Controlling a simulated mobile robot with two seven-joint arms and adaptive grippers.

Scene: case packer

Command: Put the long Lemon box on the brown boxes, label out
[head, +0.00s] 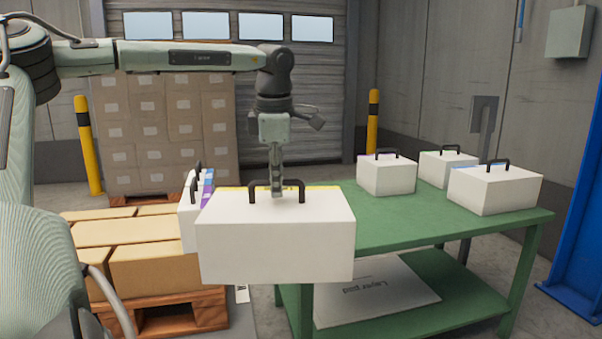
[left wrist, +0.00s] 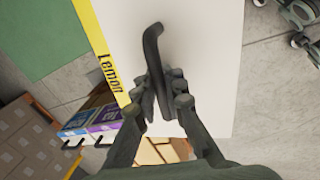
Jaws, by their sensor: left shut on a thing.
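The long Lemon box (head: 275,240) is white with a black handle on top. A thin yellow strip shows along its far top edge in the head view. In the left wrist view the Lemon box (left wrist: 195,60) shows a yellow band lettered "Lemon". My left gripper (head: 277,192) is shut on its handle; the box hangs level in front of the green table and right of the brown boxes (head: 150,265). The brown boxes lie on a wooden pallet at left. The Lemon box hides part of them. My right gripper is not seen.
White handled boxes with blue and purple labels (left wrist: 90,122) stand on the brown boxes, partly behind the Lemon box. Three white boxes stand on the green table (head: 400,225). A yellow post (head: 88,150) and stacked cartons (head: 165,130) stand behind the pallet.

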